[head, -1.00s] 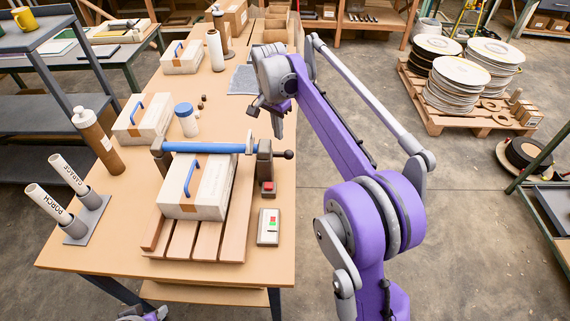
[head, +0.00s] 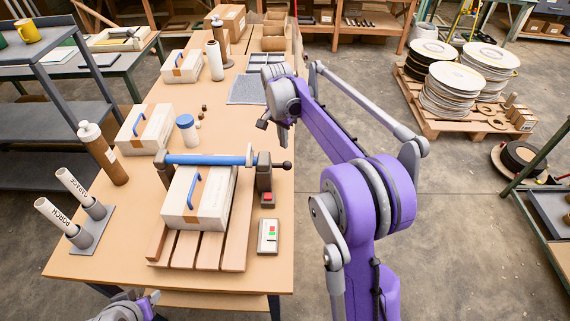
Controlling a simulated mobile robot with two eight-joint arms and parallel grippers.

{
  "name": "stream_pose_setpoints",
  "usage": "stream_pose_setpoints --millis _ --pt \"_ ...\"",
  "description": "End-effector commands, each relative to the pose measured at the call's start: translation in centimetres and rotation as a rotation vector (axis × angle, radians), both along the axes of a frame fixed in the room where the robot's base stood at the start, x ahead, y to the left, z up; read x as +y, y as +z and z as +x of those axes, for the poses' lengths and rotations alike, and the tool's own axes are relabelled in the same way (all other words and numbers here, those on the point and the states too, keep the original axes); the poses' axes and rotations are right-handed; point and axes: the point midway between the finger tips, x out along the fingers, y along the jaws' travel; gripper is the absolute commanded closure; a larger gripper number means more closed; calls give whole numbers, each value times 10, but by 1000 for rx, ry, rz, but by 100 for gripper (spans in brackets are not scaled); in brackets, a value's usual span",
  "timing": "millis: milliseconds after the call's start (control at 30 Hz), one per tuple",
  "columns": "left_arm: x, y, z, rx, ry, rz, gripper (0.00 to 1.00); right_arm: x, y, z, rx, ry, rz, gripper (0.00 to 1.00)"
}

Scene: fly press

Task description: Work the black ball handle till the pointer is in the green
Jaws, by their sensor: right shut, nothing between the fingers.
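The black ball handle (head: 287,165) sticks out to the right of the press's right post (head: 264,178). A blue bar (head: 206,160) spans the press above a white box with a blue handle (head: 180,215). My right gripper (head: 283,140) is shut and empty. In the picture it is just above the ball, apart from it, pointing down. A small grey panel (head: 262,243) with red and green patches lies on the table at the right; I cannot make out a pointer. Part of my left arm shows at the bottom edge, but its gripper does not.
The white box rests on wooden slats (head: 207,253). A red button (head: 267,197) is at the foot of the right post. Two labelled tubes (head: 67,218) and a brown bottle (head: 103,152) stand on the left. The table's right edge is close to the handle.

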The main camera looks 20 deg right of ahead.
Motion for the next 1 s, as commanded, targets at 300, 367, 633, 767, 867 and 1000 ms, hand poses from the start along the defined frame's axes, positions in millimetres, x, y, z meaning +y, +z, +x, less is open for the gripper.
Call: stream_pose_setpoints --millis 300,367,633,767,867,1000 --pt "0 3 2 -4 0 0 58 -2 -4 0 2 1 0 100" --pt "0 2 2 -4 0 0 58 -2 -4 0 2 1 0 100" --pt "0 -3 -2 4 0 0 58 -3 -15 0 4 1 0 100" --pt "0 -10 -7 12 0 0 58 -4 -29 0 5 1 0 100" --pt "0 -17 -11 21 0 0 58 -6 -43 0 6 0 0 100" --pt "0 -27 -16 31 0 0 58 -7 -61 1 6 0 0 100"
